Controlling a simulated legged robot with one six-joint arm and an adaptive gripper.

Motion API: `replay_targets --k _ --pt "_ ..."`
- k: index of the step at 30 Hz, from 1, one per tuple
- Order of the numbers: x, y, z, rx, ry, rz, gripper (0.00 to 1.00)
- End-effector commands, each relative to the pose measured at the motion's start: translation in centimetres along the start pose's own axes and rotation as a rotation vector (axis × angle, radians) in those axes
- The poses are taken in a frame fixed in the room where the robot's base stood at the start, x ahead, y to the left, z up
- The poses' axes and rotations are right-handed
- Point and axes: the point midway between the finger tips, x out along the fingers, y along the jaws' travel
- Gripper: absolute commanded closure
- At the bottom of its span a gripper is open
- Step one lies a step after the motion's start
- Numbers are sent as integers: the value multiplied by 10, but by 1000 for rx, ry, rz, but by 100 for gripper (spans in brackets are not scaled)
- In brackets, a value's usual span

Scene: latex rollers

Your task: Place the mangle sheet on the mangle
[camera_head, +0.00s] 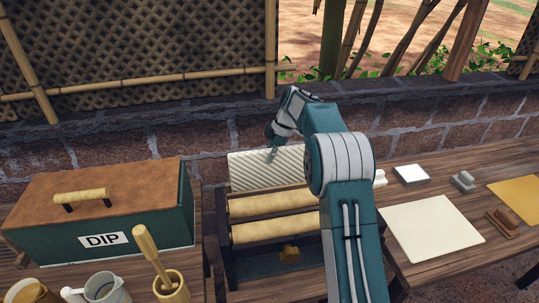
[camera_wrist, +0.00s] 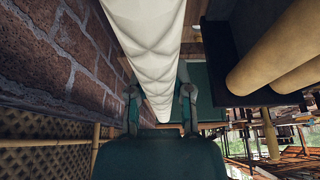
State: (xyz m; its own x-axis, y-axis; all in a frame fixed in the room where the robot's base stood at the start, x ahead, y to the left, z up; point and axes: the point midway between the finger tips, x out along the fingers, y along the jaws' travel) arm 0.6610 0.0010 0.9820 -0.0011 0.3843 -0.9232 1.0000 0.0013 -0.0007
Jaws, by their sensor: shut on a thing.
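The mangle sheet (camera_head: 262,172) is white with a ridged, quilted surface. In the head view it stands behind the mangle, in front of the brick wall. My gripper (camera_head: 273,150) is shut on its upper part. In the wrist view the sheet (camera_wrist: 150,45) runs edge-on between my two fingers (camera_wrist: 160,105). The mangle has two tan rollers (camera_head: 270,203) in a dark frame (camera_head: 227,245). In the wrist view the rollers (camera_wrist: 275,60) are to the right, apart from the sheet. The sheet's lower edge is hidden behind the mangle in the head view.
A green DIP box (camera_head: 150,220) with a brown lid stands left. A mug (camera_head: 105,288) and a mortar with pestle (camera_head: 170,288) are in front of it. A plain cream sheet (camera_head: 430,232) lies on the right table. The brick wall (camera_head: 205,150) is close behind the sheet.

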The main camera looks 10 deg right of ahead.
Motion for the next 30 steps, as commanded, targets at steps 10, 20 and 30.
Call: replay_targets --k 10,20,30 --pt "2 0 1 1 0 -1 38" --pt "-2 1 0 0 0 1 38" --pt "-65 1 0 0 -1 3 38"
